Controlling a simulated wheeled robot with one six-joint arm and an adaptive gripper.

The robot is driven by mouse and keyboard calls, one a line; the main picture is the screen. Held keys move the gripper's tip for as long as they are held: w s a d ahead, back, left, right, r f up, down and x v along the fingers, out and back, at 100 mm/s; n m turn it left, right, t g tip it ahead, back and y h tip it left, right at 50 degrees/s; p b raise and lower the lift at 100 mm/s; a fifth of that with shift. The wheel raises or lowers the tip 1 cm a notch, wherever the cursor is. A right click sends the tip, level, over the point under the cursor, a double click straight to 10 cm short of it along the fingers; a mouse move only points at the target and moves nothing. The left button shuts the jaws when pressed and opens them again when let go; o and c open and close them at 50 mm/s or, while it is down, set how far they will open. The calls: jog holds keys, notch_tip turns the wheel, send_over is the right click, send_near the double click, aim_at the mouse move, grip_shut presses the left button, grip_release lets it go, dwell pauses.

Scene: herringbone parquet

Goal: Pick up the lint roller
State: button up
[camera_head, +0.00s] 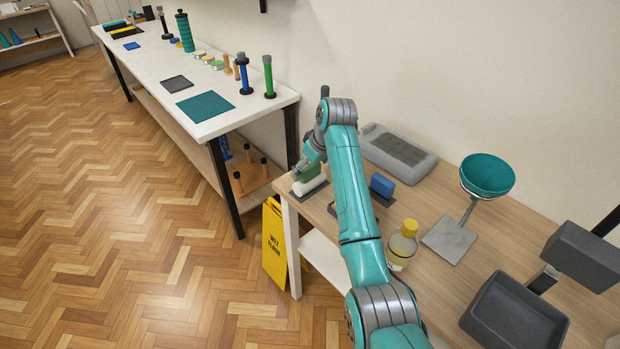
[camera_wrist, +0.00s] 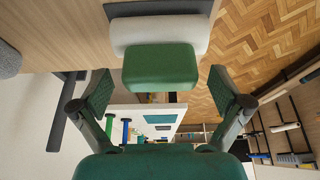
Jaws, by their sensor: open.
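The lint roller appears to be the white roll (camera_head: 309,186) with a green block-shaped part (camera_head: 311,172) against it, at the left end of the wooden table. In the wrist view the white roll (camera_wrist: 160,30) lies across the top centre, and the green part (camera_wrist: 160,68) partly covers it. I cannot tell how the two join. My gripper (camera_wrist: 164,88) is open, its fingers apart on either side of the green part, with visible gaps. In the head view my gripper (camera_head: 304,169) is just above the green part, partly hidden by my arm.
A dark pad (camera_head: 323,190) lies under the roll. A blue block (camera_head: 382,185), grey tray (camera_head: 398,150), yellow-capped bottle (camera_head: 403,244) and scale with a teal bowl (camera_head: 487,175) stand to the right. A yellow floor sign (camera_head: 273,245) stands beside the table.

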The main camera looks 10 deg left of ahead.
jog(key=c, duration=1.2)
jog(key=shift+r, duration=0.1)
notch_tip(320, 180, up, 10)
jog(key=shift+f, duration=0.1)
